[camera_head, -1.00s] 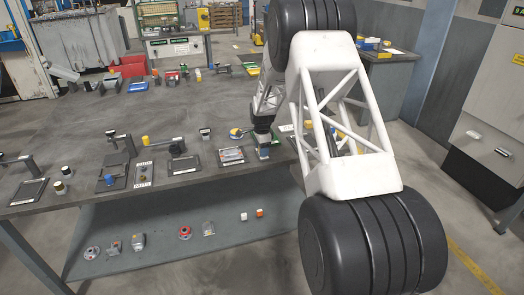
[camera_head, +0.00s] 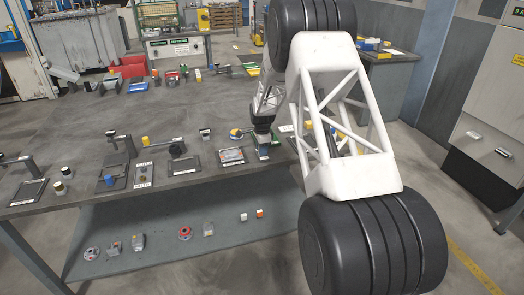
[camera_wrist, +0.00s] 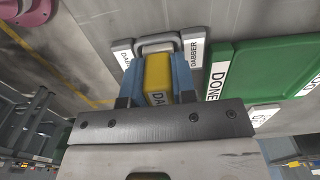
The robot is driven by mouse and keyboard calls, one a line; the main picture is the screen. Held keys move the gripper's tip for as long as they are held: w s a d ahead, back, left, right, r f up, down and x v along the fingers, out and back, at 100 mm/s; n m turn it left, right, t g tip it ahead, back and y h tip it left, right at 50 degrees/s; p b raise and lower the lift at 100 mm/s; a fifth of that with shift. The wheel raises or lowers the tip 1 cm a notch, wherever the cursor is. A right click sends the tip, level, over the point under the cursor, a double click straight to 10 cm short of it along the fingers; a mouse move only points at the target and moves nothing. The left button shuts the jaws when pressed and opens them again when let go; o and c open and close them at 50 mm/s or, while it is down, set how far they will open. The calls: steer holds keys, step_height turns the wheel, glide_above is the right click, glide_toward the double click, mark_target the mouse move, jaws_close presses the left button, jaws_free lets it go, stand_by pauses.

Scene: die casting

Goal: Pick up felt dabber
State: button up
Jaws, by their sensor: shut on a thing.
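The felt dabber (camera_wrist: 158,74) shows in the wrist view as a yellow block with a partly hidden label starting "DA". My gripper (camera_wrist: 157,82) is shut on it, with one blue finger on each side. A grey holder (camera_wrist: 122,54) with labels reading "DABBER" lies just beyond the block. I cannot tell whether the dabber still touches the holder. In the head view my gripper (camera_head: 263,152) is low over the front edge of the bench, and the dabber cannot be made out there.
A green tray (camera_wrist: 222,62) marked "DONE" lies close right of the gripper in the wrist view. In the head view the grey bench (camera_head: 110,115) carries several fixtures and trays left of my arm. A red bin (camera_head: 133,66) stands at the back.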

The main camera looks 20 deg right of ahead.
steer(key=shift+r, duration=0.1)
steer(key=shift+r, duration=1.4)
steer(key=shift+s+r, duration=0.2)
steer(key=shift+r, duration=0.1)
steer(key=s+a+r, duration=0.1)
steer(key=s+a, duration=0.1)
steer(key=s, duration=1.3)
steer(key=shift+s+r, duration=0.2)
steer(key=shift+w+a, duration=0.1)
steer(key=w+a+r, duration=0.2)
steer(key=w, duration=1.5)
steer(key=w+a+r, duration=0.2)
steer(key=w+a, duration=0.1)
steer(key=w, duration=1.4)
steer(key=shift+w+a+r, duration=0.15)
steer(key=shift+w+r, duration=0.1)
steer(key=shift+w, duration=0.05)
steer(key=shift+f, duration=0.2)
